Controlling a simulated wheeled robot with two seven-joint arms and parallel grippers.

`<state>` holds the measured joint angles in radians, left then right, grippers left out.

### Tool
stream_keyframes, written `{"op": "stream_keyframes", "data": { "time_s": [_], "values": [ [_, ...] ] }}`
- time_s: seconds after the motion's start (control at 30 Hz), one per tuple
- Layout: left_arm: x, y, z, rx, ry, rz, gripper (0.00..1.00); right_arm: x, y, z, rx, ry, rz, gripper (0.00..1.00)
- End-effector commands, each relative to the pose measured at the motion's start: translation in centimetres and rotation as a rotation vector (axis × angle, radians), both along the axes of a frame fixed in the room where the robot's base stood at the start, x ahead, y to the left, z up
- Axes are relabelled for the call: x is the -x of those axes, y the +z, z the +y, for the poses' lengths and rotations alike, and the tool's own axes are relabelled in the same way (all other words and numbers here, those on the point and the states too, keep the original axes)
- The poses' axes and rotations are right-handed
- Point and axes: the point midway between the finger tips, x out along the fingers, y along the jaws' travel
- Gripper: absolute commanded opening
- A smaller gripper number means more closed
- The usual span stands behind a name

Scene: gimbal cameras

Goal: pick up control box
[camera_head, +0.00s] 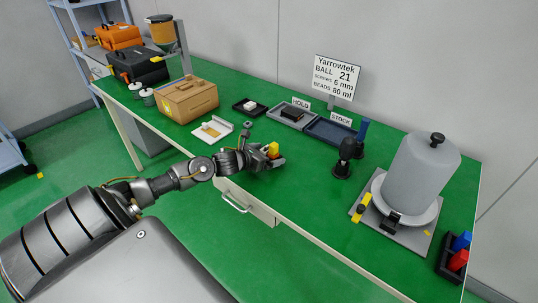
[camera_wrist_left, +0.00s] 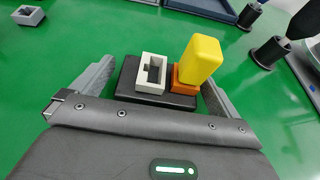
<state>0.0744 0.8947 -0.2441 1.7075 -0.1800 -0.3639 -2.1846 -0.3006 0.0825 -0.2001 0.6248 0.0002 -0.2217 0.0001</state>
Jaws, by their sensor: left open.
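A small black box (camera_wrist_left: 127,78), which looks like the control box, carries a pale grey hollow block (camera_wrist_left: 152,72) and a yellow block (camera_wrist_left: 201,58) on an orange base. It lies on the green table top near the front edge. In the head view its yellow part (camera_head: 273,149) shows beside my gripper. My left gripper (camera_wrist_left: 158,78) is open, with one finger on either side of the box. I cannot tell whether the fingers touch it. The near side of the box is hidden by the gripper body. My right gripper is not in view.
Black cylindrical parts (camera_head: 346,158) and a large grey cylinder (camera_head: 420,175) stand to the right. Green table around the gripper is mostly clear.

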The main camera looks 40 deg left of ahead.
Motion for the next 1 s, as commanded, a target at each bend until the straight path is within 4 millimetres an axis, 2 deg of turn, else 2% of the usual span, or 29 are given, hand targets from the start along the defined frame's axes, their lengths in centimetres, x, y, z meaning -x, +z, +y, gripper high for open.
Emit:
{"op": "stream_keyframes", "data": {
  "time_s": [0.13, 0.3, 0.63, 1.0],
  "values": [
    [-0.5, -0.2, 0.0, -0.001, 0.0, 0.0, 1.0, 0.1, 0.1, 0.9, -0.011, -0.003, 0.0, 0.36],
    [-0.5, -0.3, 0.0, -0.001, 0.0, 0.001, 0.99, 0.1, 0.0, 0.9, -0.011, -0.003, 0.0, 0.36],
    [-0.5, -0.2, 0.0, -0.001, 0.0, 0.001, 0.56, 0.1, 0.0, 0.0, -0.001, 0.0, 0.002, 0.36],
    [-0.6, 0.4, 0.0, -0.001, 0.0, -0.002, 0.56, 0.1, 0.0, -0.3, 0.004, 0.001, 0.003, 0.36]
  ]
}}
